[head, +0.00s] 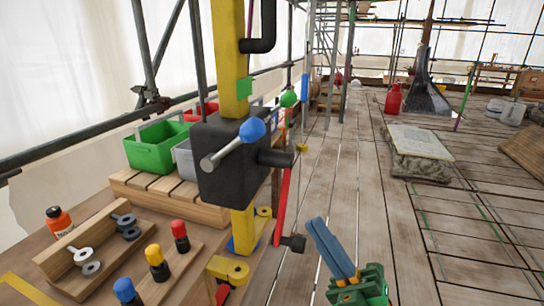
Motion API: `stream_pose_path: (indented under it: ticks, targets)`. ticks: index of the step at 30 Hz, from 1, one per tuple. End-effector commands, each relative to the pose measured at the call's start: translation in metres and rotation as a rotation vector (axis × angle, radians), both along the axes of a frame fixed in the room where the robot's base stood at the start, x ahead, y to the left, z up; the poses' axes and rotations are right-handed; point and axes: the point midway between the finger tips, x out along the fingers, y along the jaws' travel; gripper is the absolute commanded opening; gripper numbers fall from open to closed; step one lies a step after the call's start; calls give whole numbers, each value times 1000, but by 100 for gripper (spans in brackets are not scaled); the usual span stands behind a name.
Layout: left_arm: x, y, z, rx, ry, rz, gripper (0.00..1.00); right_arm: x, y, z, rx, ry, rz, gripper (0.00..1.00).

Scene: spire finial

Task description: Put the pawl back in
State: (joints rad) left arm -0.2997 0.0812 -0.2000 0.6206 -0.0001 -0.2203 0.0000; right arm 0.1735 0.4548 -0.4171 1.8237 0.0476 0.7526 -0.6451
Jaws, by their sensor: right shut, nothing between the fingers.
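A black housing (232,165) sits around an upright yellow bar (231,60). A grey lever with a blue ball (252,131) crosses the front of the housing. A green ball (288,98) shows behind it to the right, and a red bar (282,207) slants below the housing's right side. I cannot tell for sure which of these parts is the pawl. My right gripper (318,226), with blue fingers and a green body, is shut and empty at bottom centre, right of the red bar and apart from the housing. My left gripper is not in view.
A wooden bench (190,280) holds a rack of grey washers and pins (85,250), red, yellow and blue capped pegs (157,263) and an orange bottle (58,221). A green bin (150,150) stands behind.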

Motion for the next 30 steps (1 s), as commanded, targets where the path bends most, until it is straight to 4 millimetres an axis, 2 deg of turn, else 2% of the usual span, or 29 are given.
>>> stream_pose_path:
  ticks: [16,22,30]
  targets:
    - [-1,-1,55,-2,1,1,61,41,58,88,0,0,1,0]
    - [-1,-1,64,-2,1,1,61,50,71,102,0,2,0,0]
    - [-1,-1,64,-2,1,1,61,52,73,102,-1,3,0,0]
